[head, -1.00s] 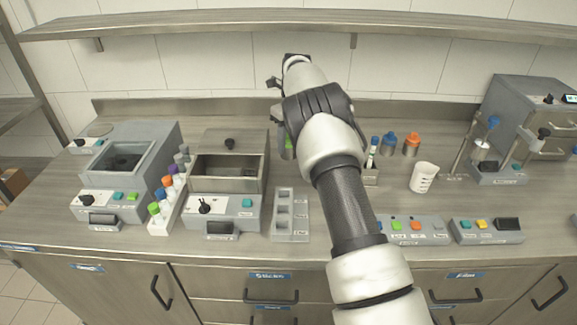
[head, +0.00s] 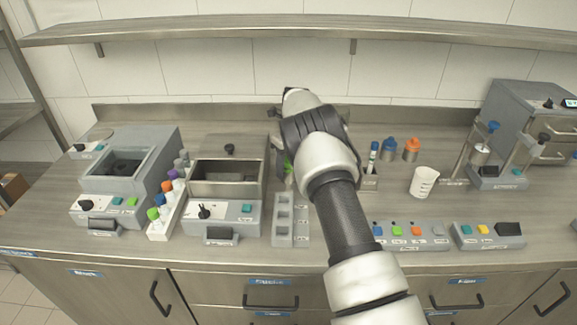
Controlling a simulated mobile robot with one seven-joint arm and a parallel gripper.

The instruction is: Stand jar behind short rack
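A jar with a blue lid (head: 389,151) and a jar with an orange lid (head: 411,150) stand side by side at the back right of the bench. A green object (head: 288,165), perhaps another jar's lid, shows just left of my arm and is mostly hidden. My gripper (head: 274,127) is above and beside it, largely covered by my own wrist. Whether its fingers are open or closed on the green object does not show. A short metal rack (head: 369,183) holding an upright tube stands right of my arm, partly hidden by it.
A long white rack (head: 162,229) with several coloured caps stands between two grey machines at left. A grey holder (head: 290,228) lies in front of my gripper. A white beaker (head: 423,182) and button panels (head: 410,235) are at right. A shelf (head: 290,29) spans the wall above.

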